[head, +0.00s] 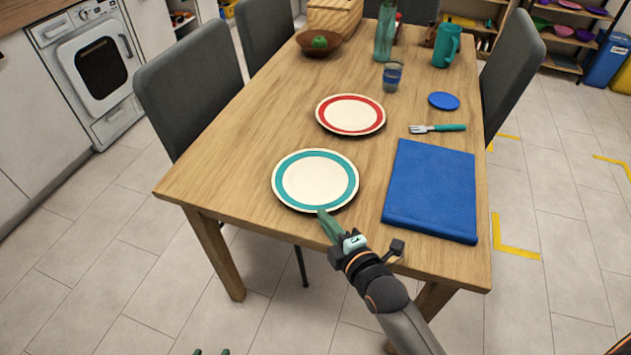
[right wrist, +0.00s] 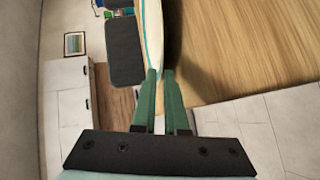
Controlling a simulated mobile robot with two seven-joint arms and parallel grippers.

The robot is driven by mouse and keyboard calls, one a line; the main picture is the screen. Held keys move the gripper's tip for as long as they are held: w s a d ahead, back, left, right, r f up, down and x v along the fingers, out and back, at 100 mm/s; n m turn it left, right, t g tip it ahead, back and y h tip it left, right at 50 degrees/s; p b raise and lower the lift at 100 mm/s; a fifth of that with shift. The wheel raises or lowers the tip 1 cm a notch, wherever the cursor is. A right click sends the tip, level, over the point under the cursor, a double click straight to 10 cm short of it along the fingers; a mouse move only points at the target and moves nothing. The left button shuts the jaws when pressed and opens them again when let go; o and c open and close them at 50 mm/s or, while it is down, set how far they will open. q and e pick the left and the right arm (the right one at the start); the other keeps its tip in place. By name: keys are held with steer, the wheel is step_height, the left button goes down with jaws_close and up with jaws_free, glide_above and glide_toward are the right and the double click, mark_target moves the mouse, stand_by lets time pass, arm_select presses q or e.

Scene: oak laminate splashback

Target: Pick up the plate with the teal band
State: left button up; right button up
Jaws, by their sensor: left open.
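The plate with the teal band (head: 316,181) is cream with a teal ring and lies near the front edge of the wooden table. My right gripper (head: 325,218) is at its near rim in the head view. In the right wrist view, the green fingers (right wrist: 160,75) are close together on either side of the rim of the plate (right wrist: 153,45), seen nearly edge-on. They look shut on it. My left gripper (head: 211,352) shows only its green fingertips at the bottom edge of the head view, apart, empty and away from the table.
A red-banded plate (head: 351,115) lies just behind. A blue mat (head: 432,190), a teal-handled fork (head: 437,128) and a blue disc (head: 444,100) lie to the right. A glass (head: 392,77), bottle (head: 385,35), bowl (head: 318,45) and teal pitcher (head: 447,45) stand further back. The table's left front is clear.

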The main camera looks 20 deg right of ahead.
mark_target(315, 208)
steer(key=x, duration=0.3)
steer(key=shift+w+f, duration=0.1)
jaws_close()
stand_by(0.7)
stand_by(0.8)
